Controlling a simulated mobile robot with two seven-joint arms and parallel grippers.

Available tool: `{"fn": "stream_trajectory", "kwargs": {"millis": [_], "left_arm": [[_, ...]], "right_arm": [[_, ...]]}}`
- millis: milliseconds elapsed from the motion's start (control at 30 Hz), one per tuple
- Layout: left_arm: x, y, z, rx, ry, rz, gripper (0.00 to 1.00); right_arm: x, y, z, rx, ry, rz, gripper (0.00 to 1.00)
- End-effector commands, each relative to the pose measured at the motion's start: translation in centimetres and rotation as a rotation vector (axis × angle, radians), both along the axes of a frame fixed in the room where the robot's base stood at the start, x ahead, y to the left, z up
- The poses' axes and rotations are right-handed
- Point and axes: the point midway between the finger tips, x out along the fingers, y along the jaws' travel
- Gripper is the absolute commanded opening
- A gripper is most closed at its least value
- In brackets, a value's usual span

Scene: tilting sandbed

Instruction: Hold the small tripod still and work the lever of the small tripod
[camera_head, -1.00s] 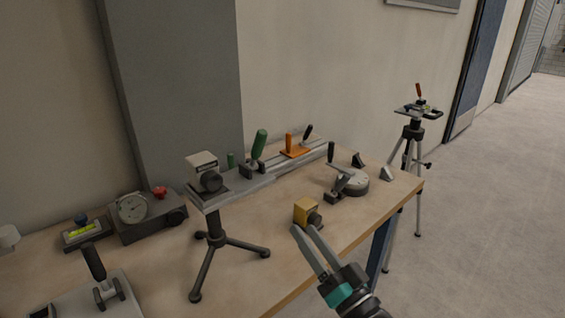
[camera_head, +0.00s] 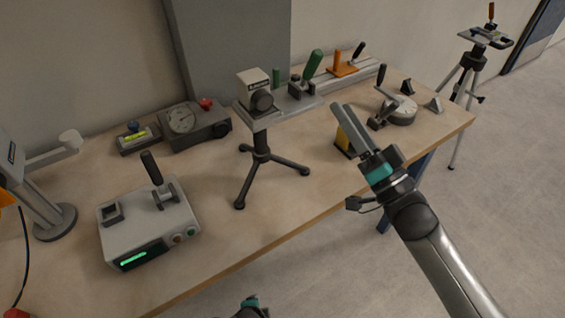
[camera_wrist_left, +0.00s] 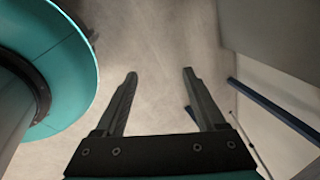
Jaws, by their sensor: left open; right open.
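The small tripod (camera_head: 262,152) stands upright on the table on three dark legs. My left gripper (camera_wrist_left: 160,74) is open and empty above the floor in the left wrist view; only a bit of that arm shows at the head view's bottom edge.
A grey lever box (camera_head: 150,226), a gauge unit (camera_head: 194,128) and a lamp-like stand (camera_head: 55,221) are left. A round lever device (camera_head: 400,113) is right. A larger tripod (camera_head: 468,75) stands beyond the table.

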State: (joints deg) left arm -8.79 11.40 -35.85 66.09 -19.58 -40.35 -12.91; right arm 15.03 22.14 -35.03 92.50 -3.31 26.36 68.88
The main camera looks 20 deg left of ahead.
Motion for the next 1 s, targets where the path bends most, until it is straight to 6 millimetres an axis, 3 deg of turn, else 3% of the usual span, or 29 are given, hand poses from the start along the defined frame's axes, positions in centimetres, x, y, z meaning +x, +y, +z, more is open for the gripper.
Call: {"fn": "stream_trajectory", "kwargs": {"millis": [33,133,367,600,700,1000], "left_arm": [[1.7,-1.1,1.7,0.035,-0.040,-0.075,0.72],[4.1,-3.0,4.9,0.120,-0.112,-0.215,0.72],[7.4,-7.4,13.5,0.306,-0.296,-0.459,0.72],[10.7,-11.2,26.1,0.566,-0.475,-0.601,0.72],[11.6,-11.1,30.6,0.697,-0.496,-0.633,0.72],[14.8,-6.9,35.8,1.059,-0.303,-0.765,0.72]], "right_arm": [[0.0,0.0,0.0,0.000,0.000,0.000,0.50],[0.0,0.0,0.0,0.000,0.000,0.000,0.50],[0.0,0.0,0.0,0.000,0.000,0.000,0.50],[0.0,0.0,0.0,0.000,0.000,0.000,0.50],[0.0,0.0,0.0,0.000,0.000,0.000,0.50],[0.0,0.0,0.0,0.000,0.000,0.000,0.50]]}}
